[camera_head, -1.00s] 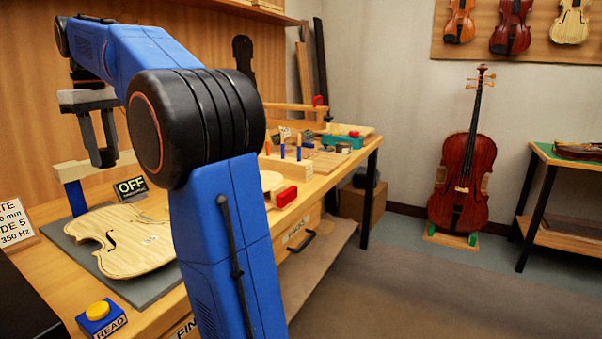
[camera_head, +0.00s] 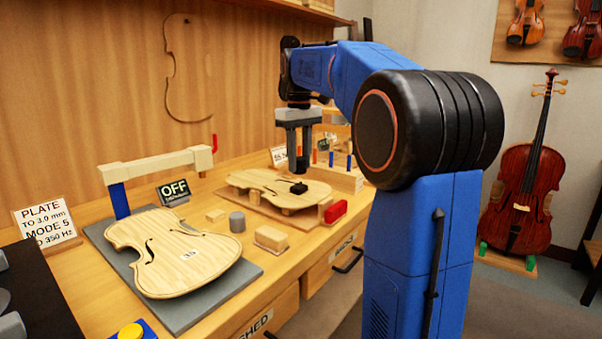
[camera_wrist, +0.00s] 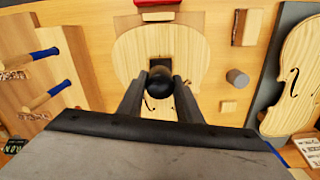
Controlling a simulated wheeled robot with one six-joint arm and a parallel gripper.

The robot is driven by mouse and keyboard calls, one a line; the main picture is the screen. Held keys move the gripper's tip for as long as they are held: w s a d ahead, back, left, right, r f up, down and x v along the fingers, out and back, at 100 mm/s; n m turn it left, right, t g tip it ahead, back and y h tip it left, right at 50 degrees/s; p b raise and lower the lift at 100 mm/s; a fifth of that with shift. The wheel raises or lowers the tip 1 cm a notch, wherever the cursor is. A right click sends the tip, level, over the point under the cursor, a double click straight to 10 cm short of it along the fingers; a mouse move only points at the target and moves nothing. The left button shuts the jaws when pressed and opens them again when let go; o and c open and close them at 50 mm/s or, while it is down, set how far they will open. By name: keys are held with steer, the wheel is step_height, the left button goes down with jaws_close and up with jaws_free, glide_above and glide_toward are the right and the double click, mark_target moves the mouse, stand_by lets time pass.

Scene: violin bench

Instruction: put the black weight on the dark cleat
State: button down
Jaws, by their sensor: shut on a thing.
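My gripper (camera_head: 298,165) is above the violin plate (camera_head: 262,184) on the bench, pointing down. In the wrist view my gripper (camera_wrist: 160,88) is shut on the black weight (camera_wrist: 160,80), a round dark thing between the fingertips. The dark cleat (camera_head: 298,188) is a small black block on the plate, just below the fingertips in the head view. In the wrist view the cleat (camera_wrist: 161,62) shows just beyond the weight, partly hidden by it. The weight appears held above the plate; it is hard to make out in the head view.
A second plate (camera_head: 165,262) lies on a grey mat at the left. A grey cylinder (camera_head: 237,222) and wooden blocks (camera_head: 271,239) stand between the plates. A red block (camera_head: 336,211) is at the held plate's right edge. Tools with blue handles (camera_wrist: 46,94) lie nearby.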

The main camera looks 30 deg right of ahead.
mark_target(298, 172)
steer(key=shift+a+f, duration=0.1)
steer(key=shift+f, duration=1.75)
steer(key=shift+f, duration=0.1)
steer(key=c, duration=1.3)
jaws_free()
steer(key=shift+o, duration=0.2)
step_height(298, 172, up, 12)
steer(key=shift+r, duration=0.1)
steer(key=shift+s, duration=0.1)
